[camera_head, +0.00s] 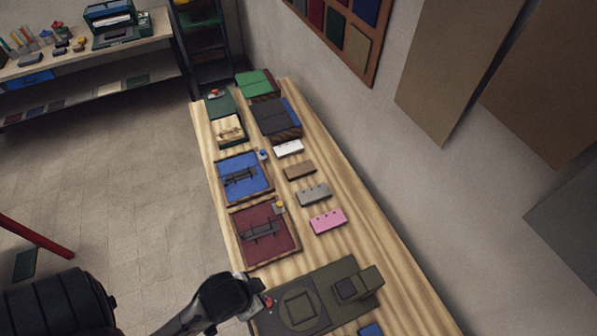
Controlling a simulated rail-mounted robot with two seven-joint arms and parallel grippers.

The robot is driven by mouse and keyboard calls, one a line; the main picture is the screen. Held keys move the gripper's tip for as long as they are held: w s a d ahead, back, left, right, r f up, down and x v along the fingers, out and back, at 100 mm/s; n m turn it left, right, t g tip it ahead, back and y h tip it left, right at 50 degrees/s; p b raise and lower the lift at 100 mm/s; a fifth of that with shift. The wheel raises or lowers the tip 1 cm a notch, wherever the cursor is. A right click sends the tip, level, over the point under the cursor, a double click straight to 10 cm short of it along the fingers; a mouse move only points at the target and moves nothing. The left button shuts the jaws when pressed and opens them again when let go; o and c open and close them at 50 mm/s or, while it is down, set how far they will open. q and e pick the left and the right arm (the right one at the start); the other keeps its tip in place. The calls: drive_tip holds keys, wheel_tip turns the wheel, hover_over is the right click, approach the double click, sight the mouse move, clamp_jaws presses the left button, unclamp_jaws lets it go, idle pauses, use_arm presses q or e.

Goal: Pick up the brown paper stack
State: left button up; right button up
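The brown paper stack (300,170) is a small flat block lying on the wooden table (362,205). It sits in a row between a white stack (289,148) and a grey stack (314,194), apart from both. My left gripper (252,298) is at the bottom of the view, by the near end of the table, well short of the brown stack and not touching it. Its fingers are dark and small here, so I cannot see whether they are open or shut. My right gripper is not in view.
A pink stack (327,219) lies nearest in the row. Left of the row are a blue tray (243,178) and a maroon tray (264,236) with dark fittings. A dark olive press-like device (310,297) fills the near end. The table's right strip is clear.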

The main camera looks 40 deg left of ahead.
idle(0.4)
use_arm(q)
drive_tip(key=o, duration=1.3)
drive_tip(key=shift+w+a, duration=0.1)
